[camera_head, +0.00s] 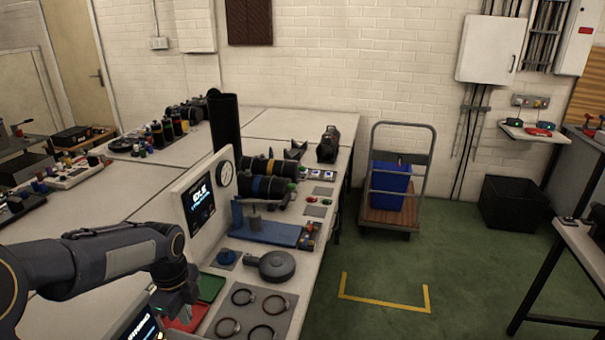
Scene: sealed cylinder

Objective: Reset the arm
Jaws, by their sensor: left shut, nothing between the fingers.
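My left arm comes in from the left in the head view, over the near end of the workbench. Its dark left gripper (174,303) points down beside a red pad and a green pad (211,288). It is shut with nothing held, and its fingertips are small and partly hard to see. My right arm and gripper are outside the view.
The bench (320,232) holds a screen panel (200,205), dark cylinders (262,188), a blue fixture (266,230), a round grey part (276,265) and a plate with rings (250,311).

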